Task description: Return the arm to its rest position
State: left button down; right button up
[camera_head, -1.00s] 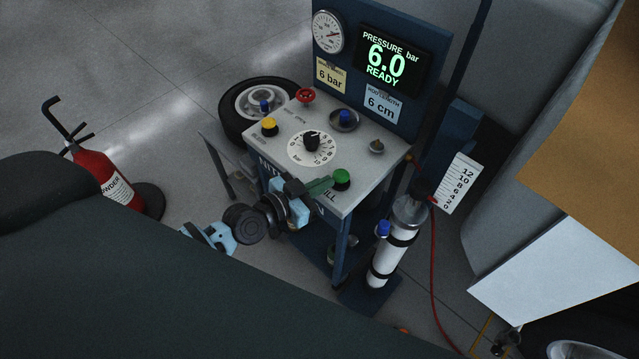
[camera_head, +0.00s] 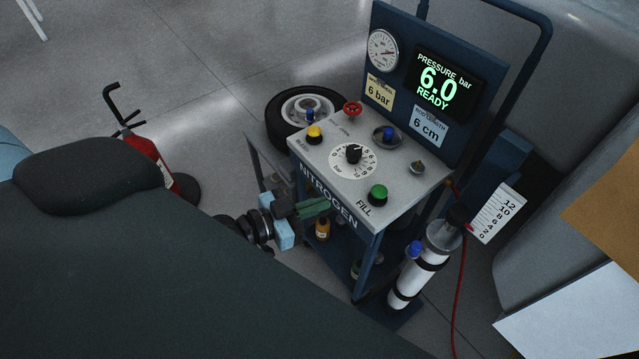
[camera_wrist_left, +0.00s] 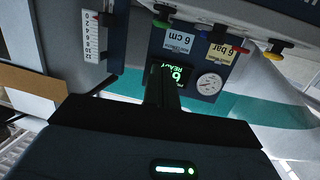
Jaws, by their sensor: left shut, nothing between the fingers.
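My left gripper (camera_head: 318,206) is shut and empty. It is in front of the nitrogen cart (camera_head: 345,222), left of its front edge and below the top panel in the head view. Its shut fingers (camera_wrist_left: 165,88) also show in the left wrist view, in front of the cart's display. The green FILL button (camera_head: 377,194) is above and right of the gripper, apart from it. The dial (camera_head: 353,153) and yellow button (camera_head: 314,133) are farther back on the panel. The display reads 6.0 bar, READY. My right gripper is out of view.
A white gas cylinder (camera_head: 417,272) stands at the cart's right side, with a red hose (camera_head: 456,290) hanging beside it. The floor (camera_head: 210,100) between extinguisher and tyre is clear.

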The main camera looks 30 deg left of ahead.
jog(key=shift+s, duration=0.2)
